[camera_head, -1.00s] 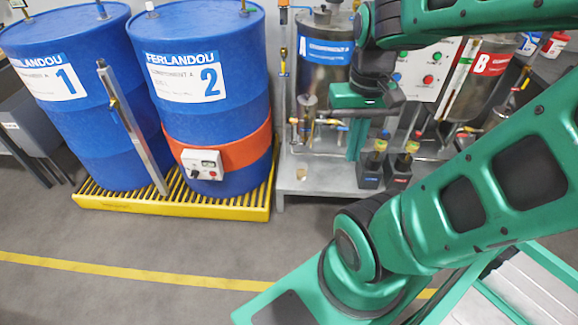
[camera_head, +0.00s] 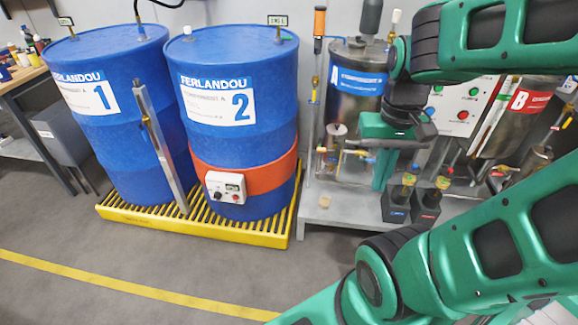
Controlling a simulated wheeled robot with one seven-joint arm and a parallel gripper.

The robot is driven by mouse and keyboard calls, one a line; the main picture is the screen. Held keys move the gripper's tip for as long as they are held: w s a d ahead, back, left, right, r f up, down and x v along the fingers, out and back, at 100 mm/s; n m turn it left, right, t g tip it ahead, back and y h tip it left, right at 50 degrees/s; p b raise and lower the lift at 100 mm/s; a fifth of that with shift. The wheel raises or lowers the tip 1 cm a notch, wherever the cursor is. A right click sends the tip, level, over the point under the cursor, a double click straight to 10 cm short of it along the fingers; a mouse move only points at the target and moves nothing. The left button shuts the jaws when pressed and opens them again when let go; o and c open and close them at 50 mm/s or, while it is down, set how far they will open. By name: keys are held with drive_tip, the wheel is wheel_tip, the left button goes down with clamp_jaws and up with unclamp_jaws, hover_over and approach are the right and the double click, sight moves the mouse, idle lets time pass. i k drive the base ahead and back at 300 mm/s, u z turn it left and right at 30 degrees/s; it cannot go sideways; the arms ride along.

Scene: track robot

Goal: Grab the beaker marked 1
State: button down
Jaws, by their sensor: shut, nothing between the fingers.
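No beaker with a legible 1 shows in the head view. The figure 1 that I can read is on the large blue drum (camera_head: 115,140) at the left. Two small dark containers with yellowish tops stand on the grey platform, a left one (camera_head: 396,207) and a right one (camera_head: 426,208); their small labels are too small to read. My gripper (camera_head: 383,175) is green, shut and empty, hanging in front of tank A, above and slightly left of these containers. Its fingertips are small and partly unclear here.
A second blue drum (camera_head: 240,130), marked 2, stands beside the first on a yellow spill pallet (camera_head: 275,232). Tank A (camera_head: 358,82) and tank B (camera_head: 520,115) are behind my arm. The floor in front is clear.

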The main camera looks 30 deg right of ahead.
sight(326, 196)
drive_tip(key=k, duration=1)
drive_tip(key=z, duration=0.65)
drive_tip(key=i, duration=1.25)
drive_tip(key=z, duration=0.05)
